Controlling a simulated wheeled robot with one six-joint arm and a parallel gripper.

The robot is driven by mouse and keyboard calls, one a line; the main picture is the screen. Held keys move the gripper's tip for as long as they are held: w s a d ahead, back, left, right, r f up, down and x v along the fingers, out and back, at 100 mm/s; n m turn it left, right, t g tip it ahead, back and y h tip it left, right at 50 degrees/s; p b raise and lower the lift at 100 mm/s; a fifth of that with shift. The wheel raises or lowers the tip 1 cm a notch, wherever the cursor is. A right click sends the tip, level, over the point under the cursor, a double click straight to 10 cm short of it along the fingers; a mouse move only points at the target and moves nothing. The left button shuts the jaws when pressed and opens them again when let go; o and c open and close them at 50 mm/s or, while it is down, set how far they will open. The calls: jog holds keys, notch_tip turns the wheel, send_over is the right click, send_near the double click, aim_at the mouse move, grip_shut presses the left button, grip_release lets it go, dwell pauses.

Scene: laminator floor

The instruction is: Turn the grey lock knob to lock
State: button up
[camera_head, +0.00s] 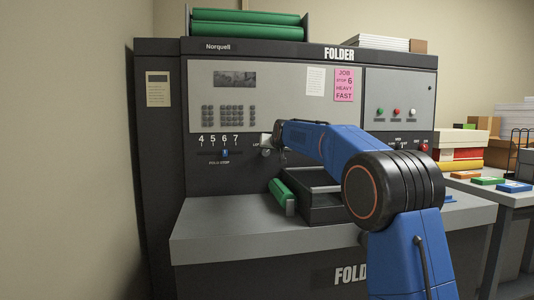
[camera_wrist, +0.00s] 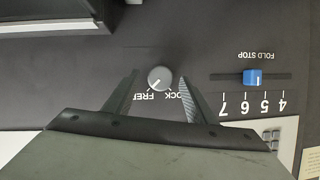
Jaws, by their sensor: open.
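The grey lock knob (camera_wrist: 159,79) is round with a white pointer line and sits on the dark folder panel. In the upside-down wrist view, its line slants to the lower left, toward the FREE lettering (camera_wrist: 150,95). The LOCK lettering (camera_wrist: 172,94) is at lower right, partly hidden by a finger. My gripper (camera_wrist: 158,75) is open, with one finger on each side of the knob and a visible gap at each side. In the head view the knob (camera_head: 265,153) is small beside my gripper (camera_head: 270,141), and its pointer is unclear.
The blue fold stop slider (camera_wrist: 253,77) is near the knob, at 6 in its slot. A green roller (camera_head: 282,193) and dark tray (camera_head: 320,210) lie below my arm on the folder's grey ledge (camera_head: 225,230). A side table with coloured boxes is at right.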

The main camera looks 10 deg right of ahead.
jog(key=shift+w+f, duration=0.2)
jog(key=shift+w, duration=0.3)
jog(key=c, duration=1)
jog(key=shift+c, duration=0.2)
